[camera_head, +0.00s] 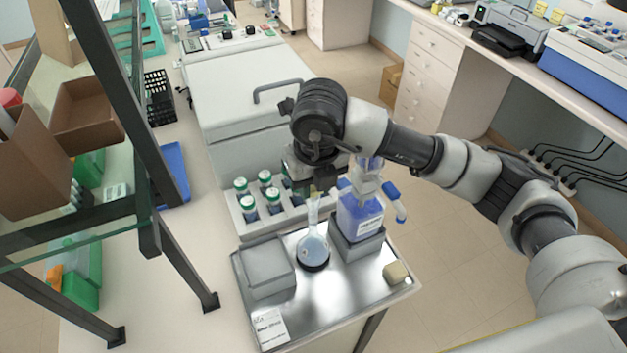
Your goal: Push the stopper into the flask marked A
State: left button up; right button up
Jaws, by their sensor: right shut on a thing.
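A round flask (313,252) with pale blue liquid stands upright on a dark ring on the metal tray (345,293). Any mark A on it is not readable. A small olive-tan stopper (313,190) is at the top of the flask's neck; how deep it sits in the mouth I cannot tell. My right gripper (311,183) points down over the neck and is shut on the stopper. Its fingers are dark and partly hidden by the wrist. My left gripper is not in view.
A blue bottle (359,216) with a dispenser top stands on a grey block right of the flask, close to my right arm. A rack (237,215) of green-capped vials is behind. A shelf frame (150,225) stands left.

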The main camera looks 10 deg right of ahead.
jog(key=shift+f+b, duration=0.15)
jog(key=shift+b, duration=0.65)
dwell(0.9)
jog(key=shift+f+b, duration=0.65)
jog(key=shift+b, duration=0.5)
dwell(0.8)
dwell(0.3)
jog(key=o, duration=1.4)
jog(key=shift+c, duration=0.2)
jog(key=shift+r, duration=0.15)
jog(key=shift+r+p, duration=1.25)
jog(key=shift+r, duration=1.65)
